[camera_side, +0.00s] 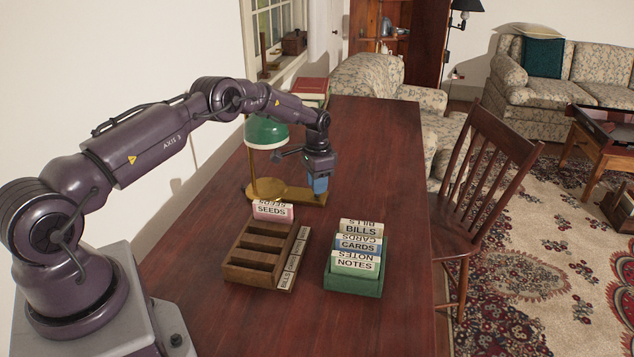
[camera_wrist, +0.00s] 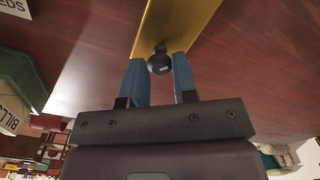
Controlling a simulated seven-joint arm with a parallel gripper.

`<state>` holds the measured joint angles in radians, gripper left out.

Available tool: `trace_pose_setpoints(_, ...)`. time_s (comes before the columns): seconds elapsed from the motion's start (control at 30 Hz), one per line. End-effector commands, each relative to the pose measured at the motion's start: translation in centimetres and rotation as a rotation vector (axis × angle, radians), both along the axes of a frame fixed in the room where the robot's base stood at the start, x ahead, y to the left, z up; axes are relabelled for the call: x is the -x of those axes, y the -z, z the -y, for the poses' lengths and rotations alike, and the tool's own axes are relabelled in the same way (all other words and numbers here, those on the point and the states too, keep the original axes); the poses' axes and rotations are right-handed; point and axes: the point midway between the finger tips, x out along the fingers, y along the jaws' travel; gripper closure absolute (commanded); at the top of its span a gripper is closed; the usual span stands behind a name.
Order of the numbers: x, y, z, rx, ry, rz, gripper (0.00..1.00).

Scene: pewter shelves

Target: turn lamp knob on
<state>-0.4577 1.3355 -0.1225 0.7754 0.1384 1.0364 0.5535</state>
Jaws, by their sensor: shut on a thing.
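The desk lamp has a green shade (camera_side: 266,131) on a brass stem and a flat brass base (camera_side: 262,189). It stands at the left side of the desk, and its base also fills the top of the wrist view (camera_wrist: 182,22). My gripper (camera_side: 319,196) points down at the right end of the base. In the wrist view the dark round lamp knob (camera_wrist: 159,64) sits between the blue fingertips, and my gripper is shut on it. The gripper hides the knob in the side view. I cannot tell whether the lamp is lit.
A brown divided box (camera_side: 244,276) with a SEEDS card (camera_side: 272,211) stands nearer on the desk. A green box (camera_side: 353,283) with BILLS, CARDS and NOTES cards is right of it. Red books (camera_side: 310,86) lie behind the lamp. A wooden chair (camera_side: 493,180) stands right; the desk's far right is clear.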

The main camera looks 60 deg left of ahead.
Motion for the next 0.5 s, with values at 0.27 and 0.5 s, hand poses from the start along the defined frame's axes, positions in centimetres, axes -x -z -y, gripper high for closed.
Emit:
trace_pose_setpoints(0.27,0.03,-0.05,0.01,0.001,0.264,-0.001,0.97)
trace_pose_setpoints(0.5,0.05,-0.05,-0.01,0.001,0.487,-0.002,0.97)
